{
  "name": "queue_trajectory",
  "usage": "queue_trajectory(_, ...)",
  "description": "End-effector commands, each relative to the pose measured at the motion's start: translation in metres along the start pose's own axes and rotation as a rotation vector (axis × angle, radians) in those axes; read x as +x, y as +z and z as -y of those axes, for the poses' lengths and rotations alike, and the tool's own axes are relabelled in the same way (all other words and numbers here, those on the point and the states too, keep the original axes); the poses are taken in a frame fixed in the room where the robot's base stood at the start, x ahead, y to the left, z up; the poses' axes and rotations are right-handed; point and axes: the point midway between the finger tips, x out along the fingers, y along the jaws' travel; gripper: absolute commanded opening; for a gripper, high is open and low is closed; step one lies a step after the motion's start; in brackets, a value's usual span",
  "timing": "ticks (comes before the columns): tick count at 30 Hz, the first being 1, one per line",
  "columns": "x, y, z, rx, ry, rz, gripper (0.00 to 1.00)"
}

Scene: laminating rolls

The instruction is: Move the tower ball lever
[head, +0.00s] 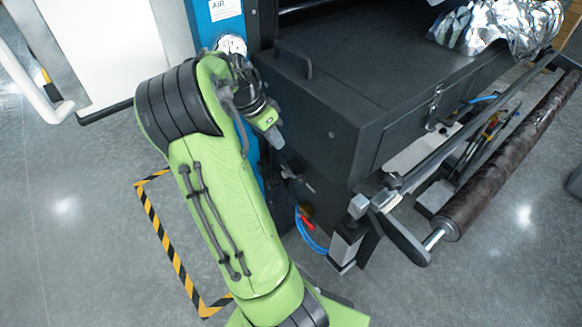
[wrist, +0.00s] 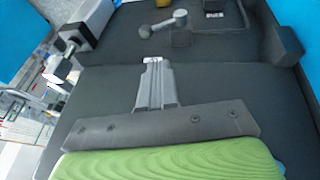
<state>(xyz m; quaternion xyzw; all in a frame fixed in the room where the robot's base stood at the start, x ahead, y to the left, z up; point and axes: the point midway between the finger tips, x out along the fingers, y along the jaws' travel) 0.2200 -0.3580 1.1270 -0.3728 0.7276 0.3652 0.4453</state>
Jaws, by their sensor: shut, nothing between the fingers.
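In the wrist view, my gripper (wrist: 153,62) is shut and empty, its grey fingers together over a dark flat surface. A grey lever with a rounded ball end (wrist: 180,18) shows beyond the fingertips, up and slightly right. It looks like the tower ball lever.
A dark cabinet (head: 350,75) with a handle (head: 295,58) stands right of my arm. A dark roll (head: 510,155) on a shaft is at the far right. Striped floor tape (head: 165,235) lies left of my arm, with open floor beyond. A small label (wrist: 213,15) is near the lever.

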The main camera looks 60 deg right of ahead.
Motion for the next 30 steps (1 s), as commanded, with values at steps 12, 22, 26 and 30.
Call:
queue_trajectory(12, 0.089, 0.005, -0.008, -0.001, 0.002, 0.003, 0.00)
queue_trajectory(22, 0.106, 0.009, -0.015, 0.000, -0.001, 0.001, 0.00)
queue_trajectory(26, 0.105, 0.009, -0.015, -0.001, -0.001, 0.001, 0.00)
queue_trajectory(30, 0.106, 0.009, -0.015, 0.002, -0.006, 0.001, 0.00)
